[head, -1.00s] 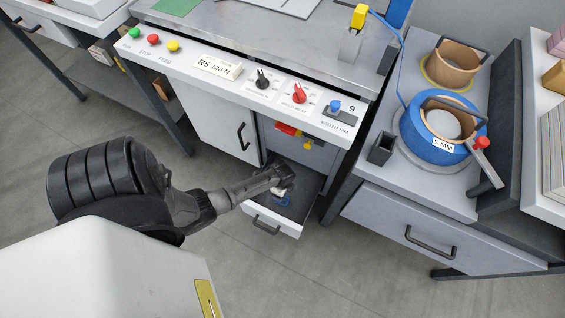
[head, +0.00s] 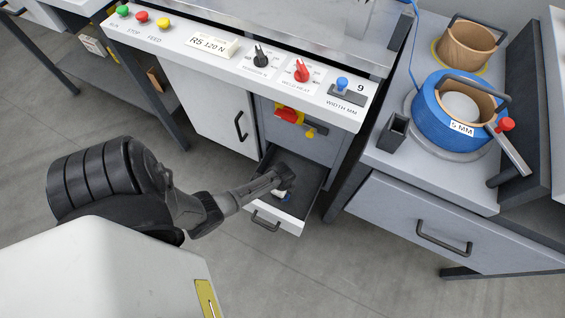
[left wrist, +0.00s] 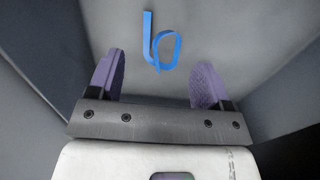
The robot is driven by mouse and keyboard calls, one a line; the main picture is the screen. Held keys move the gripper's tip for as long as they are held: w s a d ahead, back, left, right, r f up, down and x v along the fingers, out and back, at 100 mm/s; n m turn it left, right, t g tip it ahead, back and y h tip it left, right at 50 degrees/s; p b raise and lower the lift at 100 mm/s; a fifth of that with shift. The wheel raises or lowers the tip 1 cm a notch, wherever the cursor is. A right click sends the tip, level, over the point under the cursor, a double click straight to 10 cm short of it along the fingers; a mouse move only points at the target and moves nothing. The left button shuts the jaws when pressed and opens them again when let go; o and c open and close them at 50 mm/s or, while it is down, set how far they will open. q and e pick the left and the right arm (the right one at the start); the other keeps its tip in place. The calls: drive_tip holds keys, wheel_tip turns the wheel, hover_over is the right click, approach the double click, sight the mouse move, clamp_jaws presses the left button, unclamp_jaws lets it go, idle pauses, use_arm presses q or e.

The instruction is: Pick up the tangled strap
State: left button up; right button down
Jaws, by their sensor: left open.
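The tangled strap (left wrist: 150,42) is a blue looped piece lying on the grey floor of the open drawer (left wrist: 218,30) in the left wrist view. It lies just beyond my left gripper (left wrist: 158,82), whose two purple-padded fingers are apart with nothing between them. In the head view my left gripper (head: 284,182) reaches down into the open drawer (head: 302,207) under the machine. Only a small bit of blue shows beside its fingers there, and the gripper hides most of the strap. My right gripper is in neither view.
The drawer walls stand close around my left gripper. Above is the machine's control panel (head: 215,46) with buttons and knobs, and a red-yellow switch (head: 290,116). To the right, a blue strap roll (head: 432,123) sits on a cabinet with a closed drawer (head: 400,225).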

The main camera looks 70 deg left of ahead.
use_arm(q)
wheel_tip(320, 180, down, 4)
drive_tip(key=shift+r+b, duration=0.25)
drive_tip(key=shift+b, duration=1)
drive_tip(key=shift+r, duration=0.1)
drive_tip(key=shift+c, duration=0.3)
drive_tip(key=shift+a, duration=0.1)
drive_tip(key=c, duration=0.9)
